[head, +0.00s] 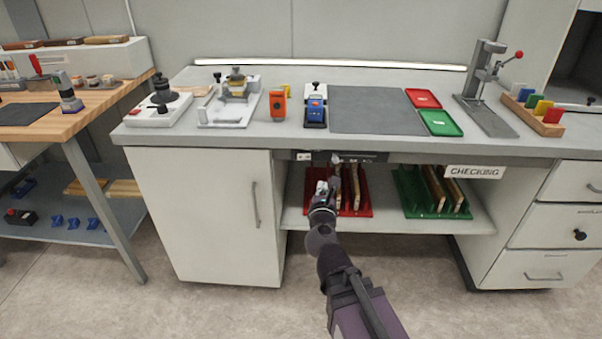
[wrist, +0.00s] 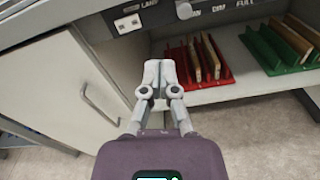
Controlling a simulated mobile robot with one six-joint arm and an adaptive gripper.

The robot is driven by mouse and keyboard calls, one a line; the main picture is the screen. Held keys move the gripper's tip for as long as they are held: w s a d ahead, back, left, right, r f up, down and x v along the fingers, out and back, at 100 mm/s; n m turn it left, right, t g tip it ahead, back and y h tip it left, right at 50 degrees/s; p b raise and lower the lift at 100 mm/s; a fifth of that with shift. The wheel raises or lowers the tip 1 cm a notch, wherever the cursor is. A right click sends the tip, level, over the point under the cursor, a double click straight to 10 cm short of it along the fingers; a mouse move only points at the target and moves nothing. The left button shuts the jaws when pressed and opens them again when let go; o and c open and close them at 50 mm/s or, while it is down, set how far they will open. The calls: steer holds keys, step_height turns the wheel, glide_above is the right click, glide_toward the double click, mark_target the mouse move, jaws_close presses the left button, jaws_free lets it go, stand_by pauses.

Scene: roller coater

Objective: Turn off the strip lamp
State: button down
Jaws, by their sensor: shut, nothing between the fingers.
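The strip lamp (head: 330,64) is a long thin bar along the back of the bench and shows bright white. A dark control panel (head: 368,157) sits under the bench's front edge. In the wrist view the panel has a pale knob (wrist: 184,10), with a partly cut-off "LAMP" label (wrist: 148,4) to its left and "DIM" and "FULL" to its right. My gripper (head: 325,187) is below the panel, in front of the lower shelf. In the wrist view my gripper (wrist: 160,68) is shut and empty, its tips apart from the knob, which lies above and slightly right.
A red rack (head: 365,210) and a green rack (head: 440,213) hold boards on the lower shelf. A white cabinet door with a handle (head: 256,204) is at left. A white socket-like plate (wrist: 128,23) is left of the knob. The floor in front is clear.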

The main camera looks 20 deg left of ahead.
mark_target(301, 158)
steer(key=a+n, duration=0.1)
steer(key=s+a+n+y, duration=0.1)
steer(key=s+a+f+n+y+b, duration=0.1)
steer(key=a, duration=0.1)
steer(key=shift+s+a+n, duration=0.1)
steer(key=shift+s+n, duration=0.05)
steer(key=shift+n, duration=0.25)
steer(key=shift+f, duration=0.1)
steer(key=x, duration=1.4)
steer(key=shift+a+f, duration=0.15)
steer(key=shift+f, duration=0.05)
